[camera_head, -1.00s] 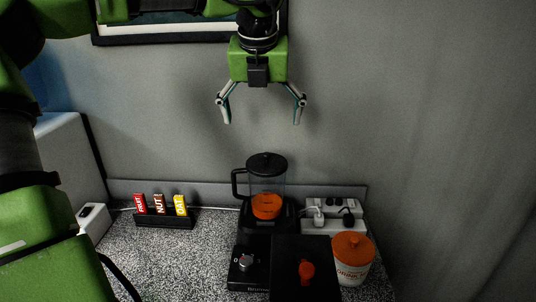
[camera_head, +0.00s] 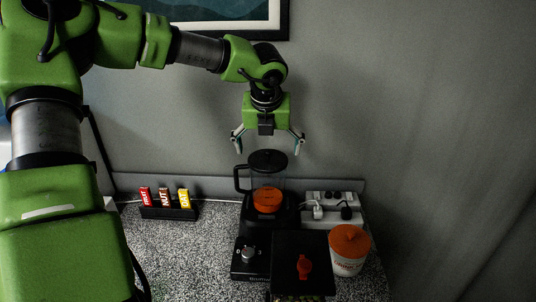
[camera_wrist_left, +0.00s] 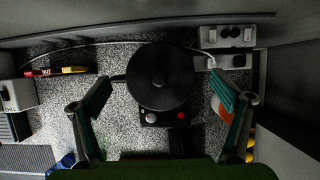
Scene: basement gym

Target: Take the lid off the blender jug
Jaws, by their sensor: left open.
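The blender jug (camera_head: 269,184) stands upright on its black base (camera_head: 251,255), with a dark handle on its left and something orange inside. Its round black lid (camera_head: 268,160) sits on top, with a small knob in the middle. The lid also shows from above in the left wrist view (camera_wrist_left: 160,76). My left gripper (camera_head: 267,146) is open and empty, pointing down just above the lid. In the left wrist view its fingers (camera_wrist_left: 167,122) are spread wide, with the lid ahead between them and apart from both. My right gripper is not in view.
A black rack (camera_head: 169,213) of bars stands left of the blender. A tub with an orange lid (camera_head: 350,240) and a black box (camera_head: 300,262) stand at front right. A power strip (camera_head: 330,203) with plugs is behind. The wall is close behind the counter.

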